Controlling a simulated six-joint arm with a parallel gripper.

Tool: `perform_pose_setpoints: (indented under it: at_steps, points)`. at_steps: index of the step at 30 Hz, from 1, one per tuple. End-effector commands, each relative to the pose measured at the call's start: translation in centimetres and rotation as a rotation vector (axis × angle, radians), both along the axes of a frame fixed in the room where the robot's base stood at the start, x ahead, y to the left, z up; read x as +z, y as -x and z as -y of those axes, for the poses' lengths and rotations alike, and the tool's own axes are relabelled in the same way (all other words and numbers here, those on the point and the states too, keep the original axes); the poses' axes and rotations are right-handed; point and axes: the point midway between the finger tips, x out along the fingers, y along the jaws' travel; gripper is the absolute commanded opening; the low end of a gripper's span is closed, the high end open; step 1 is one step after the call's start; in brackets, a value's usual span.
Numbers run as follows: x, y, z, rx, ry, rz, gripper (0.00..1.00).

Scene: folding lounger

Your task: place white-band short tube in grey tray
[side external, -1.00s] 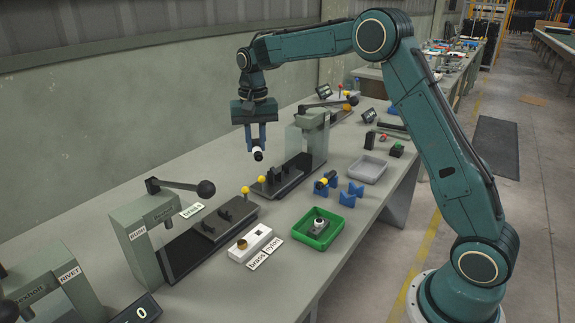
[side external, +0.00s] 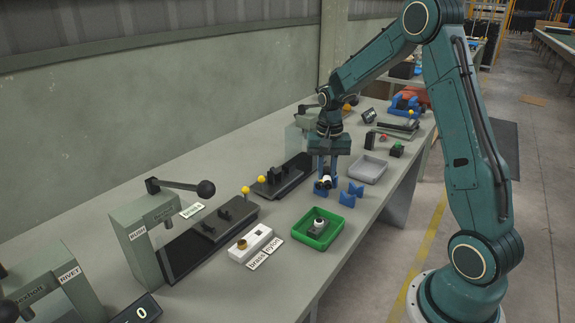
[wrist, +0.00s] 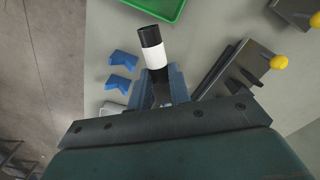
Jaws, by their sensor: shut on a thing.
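The white-band short tube (wrist: 153,56) is black with a broad white band. My gripper (wrist: 158,76) is shut on it, and the tube sticks out past the fingertips. The grey tray (side external: 369,180) is shallow and looks empty. A bit of its pale rim shows in the wrist view (wrist: 111,107), partly hidden by my gripper.
A black fixture (side external: 283,178) stands to the left.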

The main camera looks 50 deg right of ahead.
Motion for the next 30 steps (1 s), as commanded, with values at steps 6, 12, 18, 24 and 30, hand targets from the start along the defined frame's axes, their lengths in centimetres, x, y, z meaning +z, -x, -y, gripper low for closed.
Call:
perform_pose_setpoints:
  at_steps: [6,12,18,24,30]
  points:
    - [-1.8,4.3,4.8,-0.203,-0.003,-0.003,0.00]
    - [-3.2,8.5,8.1,-0.378,-0.006,-0.004,0.00]
    - [-4.4,12.0,10.3,-0.518,-0.009,-0.005,0.00]
    - [-5.0,14.1,11.3,-0.599,-0.009,-0.004,0.00]
    - [-5.2,14.7,11.6,-0.622,-0.009,-0.004,0.00]
